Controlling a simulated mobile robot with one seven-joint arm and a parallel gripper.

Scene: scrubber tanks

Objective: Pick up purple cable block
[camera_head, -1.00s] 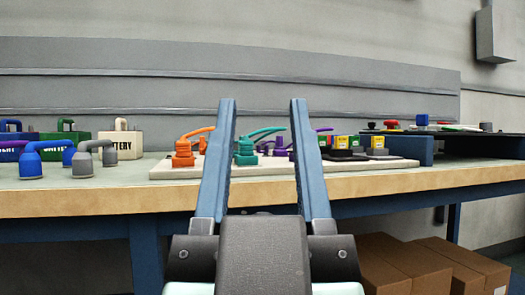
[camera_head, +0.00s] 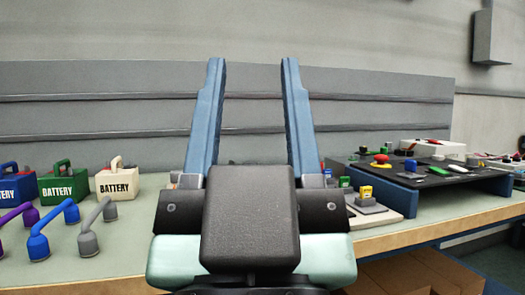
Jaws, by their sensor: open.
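My gripper (camera_head: 253,65) is open and empty, with its two blue fingers raised and spread in the middle of the head view. The purple cable block does not show now; my gripper and wrist cover the middle of the bench, where it stood in the earlier frame. Only the right end of the pale board (camera_head: 398,223) that carried the cable blocks shows, to the right of my wrist. A purple curved handle piece (camera_head: 28,216) at the far left edge is a different thing, standing near the batteries.
Green (camera_head: 62,187), white (camera_head: 117,183) and blue (camera_head: 18,189) batteries stand at left. Blue (camera_head: 50,232) and grey (camera_head: 95,228) handle pieces stand before them. A dark raised panel (camera_head: 428,172) with buttons lies further right.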

